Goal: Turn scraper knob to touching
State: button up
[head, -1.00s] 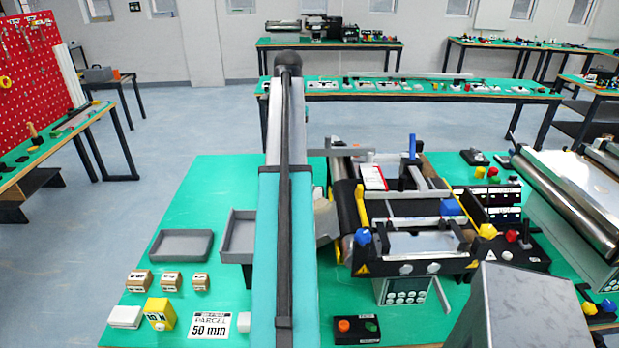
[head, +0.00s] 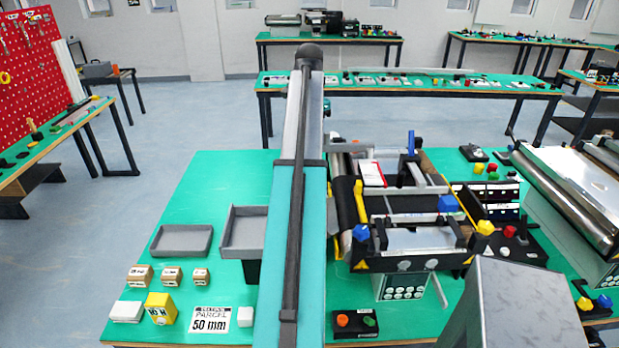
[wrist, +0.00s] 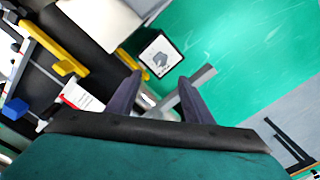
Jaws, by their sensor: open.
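The mini conveyor (head: 405,262) stands on the green table, right of my arm in the head view. It carries a blue knob (head: 361,232) at its left front, another blue knob (head: 448,203) on top and a yellow knob (head: 486,228) at its right. I cannot tell which one is the scraper knob. In the wrist view, my gripper (wrist: 158,82) is open and empty, with its two dark fingers apart. A blue part (wrist: 15,108) and yellow parts (wrist: 66,68) of the machine lie to its left, apart from the fingers. The head view does not show the fingertips.
A white-and-red card (head: 372,174) lies on the machine. A grey metal bar (wrist: 192,88) passes near the fingertips in the wrist view. Grey trays (head: 182,240), small boxes and a 50 mm card (head: 210,319) lie left of my arm. A button box (head: 356,322) sits in front.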

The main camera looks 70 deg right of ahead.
jog(key=shift+f+p, duration=1.75)
jog(key=shift+f, duration=4.65)
jog(key=c, duration=1)
jog(key=shift+a, duration=0.1)
jog(key=shift+c, duration=0.2)
